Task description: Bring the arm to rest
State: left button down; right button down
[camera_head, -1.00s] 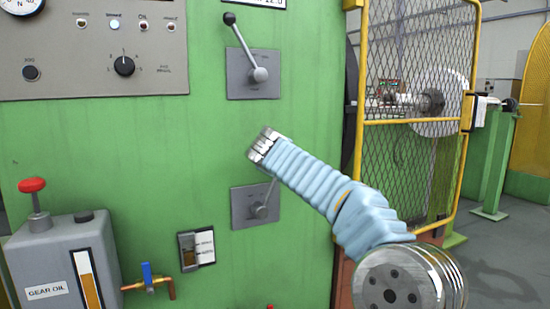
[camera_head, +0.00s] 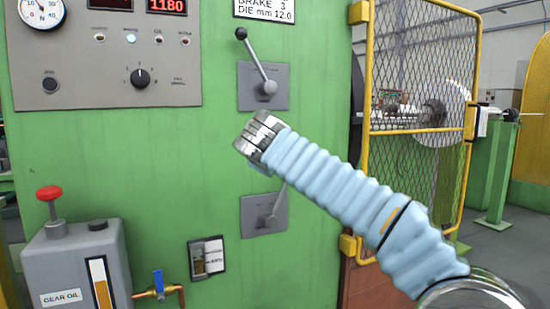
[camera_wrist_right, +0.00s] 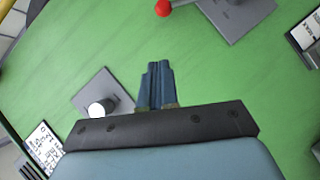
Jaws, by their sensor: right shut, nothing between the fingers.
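My right arm (camera_head: 345,200), in a pale blue ribbed sleeve, reaches up and left from the lower right in the head view. Its metal end (camera_head: 258,137) shows in front of the green machine face, between the upper lever (camera_head: 262,70) and the lower lever (camera_head: 275,208). The sleeve covers part of the lower lever. My right gripper (camera_wrist_right: 157,85) shows in the wrist view, its blue-grey fingers together and empty, over the green panel. My left gripper is not in view.
The green machine face (camera_head: 150,150) carries a grey control panel (camera_head: 90,85). A grey gear oil tank (camera_head: 75,265) with a red knob stands lower left, beside a blue-handled valve (camera_head: 158,284). A yellow mesh guard (camera_head: 425,60) stands right. A red ball (camera_wrist_right: 163,8) shows in the wrist view.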

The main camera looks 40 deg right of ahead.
dwell(0.4)
jog(key=w+a+f+n+g+y, duration=0.1)
jog(key=w+a+f+y, duration=0.3)
jog(key=f, duration=0.6)
jog(key=w+a+f+n+y, duration=0.15)
jog(key=w+a+f, duration=0.35)
jog(key=f, duration=0.5)
jog(key=w+a+f+n+g+y, duration=0.1)
jog(key=w+a+f+n+y, duration=0.15)
jog(key=a+f, duration=0.55)
jog(key=s+a+f+m+g+y+p, duration=0.1)
jog(key=s+a+f+g+y, duration=0.15)
jog(key=f, duration=0.85)
jog(key=s+a+f+m+g+y, duration=0.15)
jog(key=a+f, duration=0.25)
jog(key=f, duration=0.7)
jog(key=s+a+f+m+g+y, duration=0.1)
jog(key=s+a+f+m+g, duration=0.1)
jog(key=s+f, duration=0.9)
jog(key=s+a+f+m+g+y, duration=0.1)
jog(key=s+a+f+m, duration=0.4)
jog(key=s+f, duration=0.6)
jog(key=s+m, duration=0.1)
jog(key=s, duration=0.4)
jog(key=shift+a+f+g+p, duration=0.25)
jog(key=shift+f+g+p, duration=0.1)
jog(key=shift+f+g, duration=0.05)
jog(key=shift+s+d+m, duration=0.1)
jog(key=shift+m, duration=0.15)
